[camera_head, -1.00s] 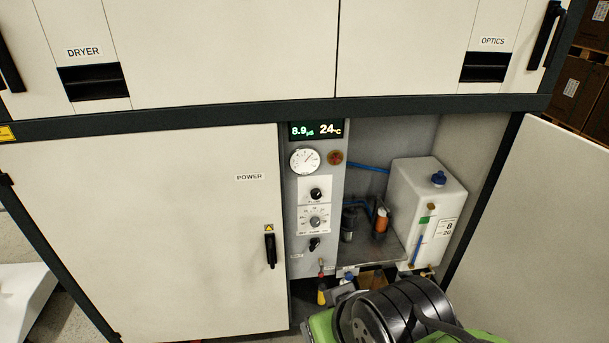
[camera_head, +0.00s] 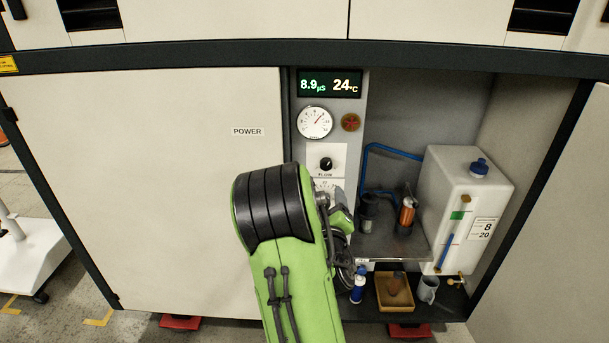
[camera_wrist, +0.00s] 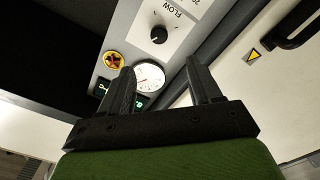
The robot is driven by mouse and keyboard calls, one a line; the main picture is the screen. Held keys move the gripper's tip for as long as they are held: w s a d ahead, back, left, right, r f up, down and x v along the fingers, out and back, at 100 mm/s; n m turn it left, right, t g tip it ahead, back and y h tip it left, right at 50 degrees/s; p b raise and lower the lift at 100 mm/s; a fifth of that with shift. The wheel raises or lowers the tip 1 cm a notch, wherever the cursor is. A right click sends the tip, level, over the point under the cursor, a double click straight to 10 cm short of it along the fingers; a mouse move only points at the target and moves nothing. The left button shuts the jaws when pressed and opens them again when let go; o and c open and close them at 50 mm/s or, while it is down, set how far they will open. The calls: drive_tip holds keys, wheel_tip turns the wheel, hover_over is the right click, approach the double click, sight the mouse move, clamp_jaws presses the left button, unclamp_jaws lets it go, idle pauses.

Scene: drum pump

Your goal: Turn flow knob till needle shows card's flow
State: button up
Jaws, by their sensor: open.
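The black flow knob (camera_head: 326,163) sits on a white plate marked FLOW, below the round white gauge (camera_head: 314,122). The gauge needle points to the upper right; its figures are too small to read surely. A white card (camera_head: 485,229) on the tank shows 8 and 20. In the wrist view, the flow knob (camera_wrist: 159,34) lies beyond my fingertips and the gauge (camera_wrist: 150,76) shows between the fingers. My gripper (camera_wrist: 162,76) is open and empty, apart from the knob. In the head view my arm hides the fingers and the panel's lower part.
A display (camera_head: 329,84) reads 8.9 µS and 24 °C. A red-and-yellow round knob (camera_head: 350,122) sits beside the gauge. The white tank (camera_head: 455,205) stands at right. The POWER door (camera_head: 150,200) is shut at left. A tray (camera_head: 394,291) and a mug (camera_head: 428,289) sit low.

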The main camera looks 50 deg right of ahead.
sight(326, 166)
drive_tip(key=p+x, duration=0.8)
drive_tip(key=x, duration=0.6)
drive_tip(key=shift+w+d+r, duration=0.1)
drive_tip(key=shift+d+r, duration=0.1)
drive_tip(key=shift+w+d, duration=0.3)
drive_tip(key=shift+d, duration=0.1)
drive_tip(key=c, duration=1)
drive_tip(key=shift+f+m+b, duration=0.15)
drive_tip(key=shift+m+b, duration=0.25)
drive_tip(key=shift+b, duration=0.1)
drive_tip(key=shift+c, duration=0.2)
drive_tip(key=shift+m+b, duration=0.55)
drive_tip(key=shift+m, duration=0.05)
drive_tip(key=o, duration=1)
drive_tip(key=shift+o, duration=0.2)
